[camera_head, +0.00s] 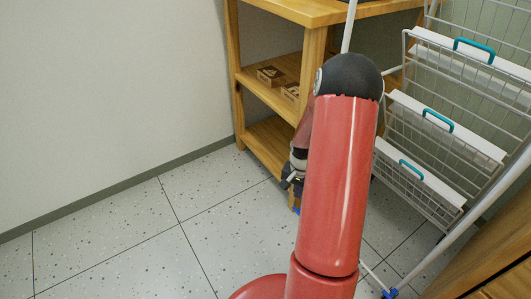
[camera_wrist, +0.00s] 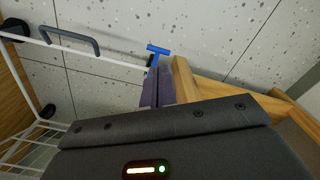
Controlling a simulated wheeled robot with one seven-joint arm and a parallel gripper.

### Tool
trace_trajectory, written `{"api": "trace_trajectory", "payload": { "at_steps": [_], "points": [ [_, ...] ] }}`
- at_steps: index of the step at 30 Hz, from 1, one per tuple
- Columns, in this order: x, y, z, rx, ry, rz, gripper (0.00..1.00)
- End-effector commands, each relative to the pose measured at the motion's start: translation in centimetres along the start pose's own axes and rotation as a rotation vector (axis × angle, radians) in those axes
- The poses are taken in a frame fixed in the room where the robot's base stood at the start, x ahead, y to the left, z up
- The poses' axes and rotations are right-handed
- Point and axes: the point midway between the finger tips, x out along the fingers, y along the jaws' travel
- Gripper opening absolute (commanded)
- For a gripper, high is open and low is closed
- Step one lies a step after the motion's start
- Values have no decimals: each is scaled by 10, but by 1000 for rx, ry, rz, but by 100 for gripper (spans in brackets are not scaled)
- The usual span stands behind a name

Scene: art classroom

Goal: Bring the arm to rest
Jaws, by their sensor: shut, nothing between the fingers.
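My red arm (camera_head: 337,190) stands in the middle of the head view, its black elbow joint at the top. My gripper (camera_head: 292,184) hangs low behind it, close to the wooden shelf's front leg, and is partly hidden by the arm. In the wrist view my gripper's dark fingers (camera_wrist: 158,86) are together with nothing held, pointing down toward the floor.
A wooden shelf (camera_head: 262,95) holding small wooden boxes (camera_head: 270,75) stands behind my arm. A white wire basket rack (camera_head: 425,125) with teal handles is close on the right; its blue foot (camera_wrist: 157,50) shows beyond the fingers. Speckled floor (camera_head: 110,225) is clear at left.

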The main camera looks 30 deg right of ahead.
Motion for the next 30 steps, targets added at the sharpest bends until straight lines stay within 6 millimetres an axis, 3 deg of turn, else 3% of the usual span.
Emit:
{"api": "trace_trajectory", "payload": {
  "at_steps": [5,8,11,17,24,30],
  "points": [
    [-3,-1,0,-4,3,0,0],
    [-22,-7,2,-33,22,1,0],
    [-64,-19,11,-100,62,4,0],
    [-174,-46,54,-291,165,-2,0],
    [-285,-58,130,-518,281,-48,0],
    [-352,-48,200,-707,366,-117,0]
  ]
}}
